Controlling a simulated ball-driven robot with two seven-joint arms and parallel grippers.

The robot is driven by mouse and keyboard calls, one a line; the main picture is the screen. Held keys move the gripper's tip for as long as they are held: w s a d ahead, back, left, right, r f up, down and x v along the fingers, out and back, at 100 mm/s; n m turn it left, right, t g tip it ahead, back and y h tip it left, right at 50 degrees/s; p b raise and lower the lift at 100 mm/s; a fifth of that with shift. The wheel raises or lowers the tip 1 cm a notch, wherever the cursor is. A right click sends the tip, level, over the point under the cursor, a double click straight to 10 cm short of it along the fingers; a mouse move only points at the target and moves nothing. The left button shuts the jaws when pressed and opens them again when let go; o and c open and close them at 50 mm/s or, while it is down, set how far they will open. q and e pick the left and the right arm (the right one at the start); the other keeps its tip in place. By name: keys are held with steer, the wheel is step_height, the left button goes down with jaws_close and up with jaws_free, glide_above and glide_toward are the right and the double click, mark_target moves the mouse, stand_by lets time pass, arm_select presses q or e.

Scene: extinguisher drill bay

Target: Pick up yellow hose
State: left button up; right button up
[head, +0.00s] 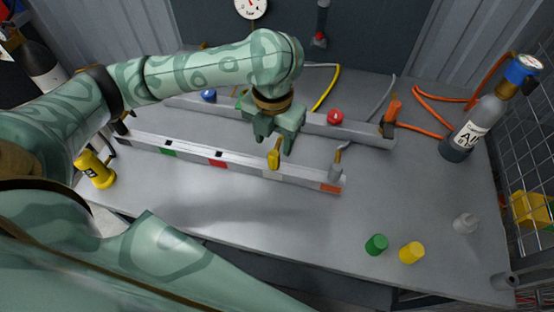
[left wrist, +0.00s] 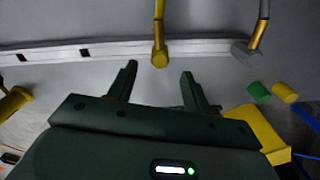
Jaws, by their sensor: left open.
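The yellow hose (head: 327,93) curves down from the back panel and passes out of sight behind my left gripper. Its thick yellow end (head: 274,158) shows just below the jaws, by the front rail. My left gripper (head: 273,143) is open above this rail. In the left wrist view the hose end (left wrist: 159,57) hangs just beyond and between the open fingertips (left wrist: 159,70), with gaps on both sides. The fingers do not appear to touch it. My right gripper is not in view.
A front rail (head: 252,168) with coloured patches and a rear rail (head: 360,130) cross the grey bench. A grey hose end (head: 336,165) stands right of the yellow one. Green (head: 376,244) and yellow (head: 411,252) caps lie in front; a gas cylinder (head: 470,130) stands right.

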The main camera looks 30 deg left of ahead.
mark_target(274, 153)
arm_select(q)
step_height(274, 153, down, 6)
steer(key=b, duration=0.3)
steer(key=shift+w+b, duration=0.1)
steer(key=shift+b, duration=0.3)
steer(key=shift+r, duration=0.15)
steer(key=c, duration=1.1)
